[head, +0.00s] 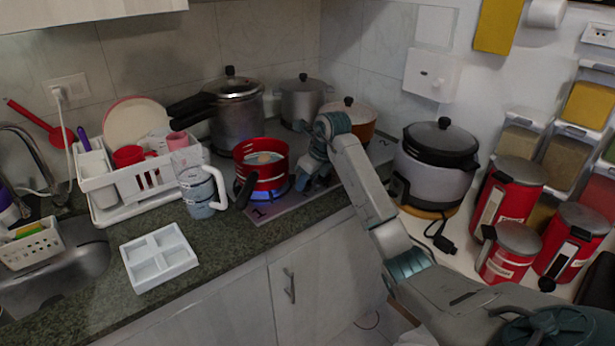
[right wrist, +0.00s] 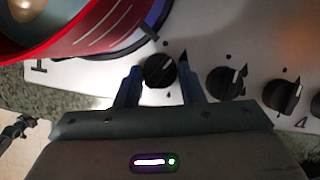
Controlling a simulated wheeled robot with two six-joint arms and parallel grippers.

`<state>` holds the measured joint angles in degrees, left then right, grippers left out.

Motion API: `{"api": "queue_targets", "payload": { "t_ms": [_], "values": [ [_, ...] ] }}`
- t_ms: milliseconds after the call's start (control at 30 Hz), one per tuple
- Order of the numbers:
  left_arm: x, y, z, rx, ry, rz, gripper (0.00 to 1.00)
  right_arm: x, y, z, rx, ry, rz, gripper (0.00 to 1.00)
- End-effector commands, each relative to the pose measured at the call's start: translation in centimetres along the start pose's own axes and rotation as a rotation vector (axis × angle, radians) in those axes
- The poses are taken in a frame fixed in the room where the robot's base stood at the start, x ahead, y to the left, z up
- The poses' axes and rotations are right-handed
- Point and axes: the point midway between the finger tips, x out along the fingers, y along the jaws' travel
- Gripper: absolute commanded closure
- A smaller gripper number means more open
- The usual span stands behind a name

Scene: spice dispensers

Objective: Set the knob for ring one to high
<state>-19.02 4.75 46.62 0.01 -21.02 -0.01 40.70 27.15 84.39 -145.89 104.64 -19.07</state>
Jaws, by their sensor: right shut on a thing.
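My right gripper (head: 305,184) is at the front edge of the cooktop (head: 277,211), just right of the red pot (head: 264,184). In the right wrist view, its two blue-grey fingers (right wrist: 159,68) are on either side of a black knob (right wrist: 160,71), shut on it. This knob is the one nearest the printed 1 (right wrist: 38,67). A pale pointer mark shows toward the upper right of the knob. Blue light glows under the red pot, on the ring by the 1. My left gripper is not in view.
More black knobs (right wrist: 225,83) stand in a row to the right. A pressure cooker (head: 235,108) and other pots stand behind. A rice cooker (head: 436,165) is right of the cooktop.

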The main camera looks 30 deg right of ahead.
Motion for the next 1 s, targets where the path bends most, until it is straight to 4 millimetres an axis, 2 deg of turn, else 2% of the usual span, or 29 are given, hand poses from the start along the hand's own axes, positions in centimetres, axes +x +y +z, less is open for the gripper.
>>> {"api": "queue_targets", "payload": {
  "t_ms": [333,600,1000],
  "values": [
    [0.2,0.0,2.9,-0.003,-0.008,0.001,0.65,-0.3,0.2,0.2,0.223,-0.004,-0.095,0.87],
    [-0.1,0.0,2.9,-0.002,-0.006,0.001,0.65,-0.2,0.2,0.2,0.308,-0.005,-0.131,0.87],
    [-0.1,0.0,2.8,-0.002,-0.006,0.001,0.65,-0.2,0.2,0.2,0.327,-0.006,-0.140,0.87]
  ]
}}
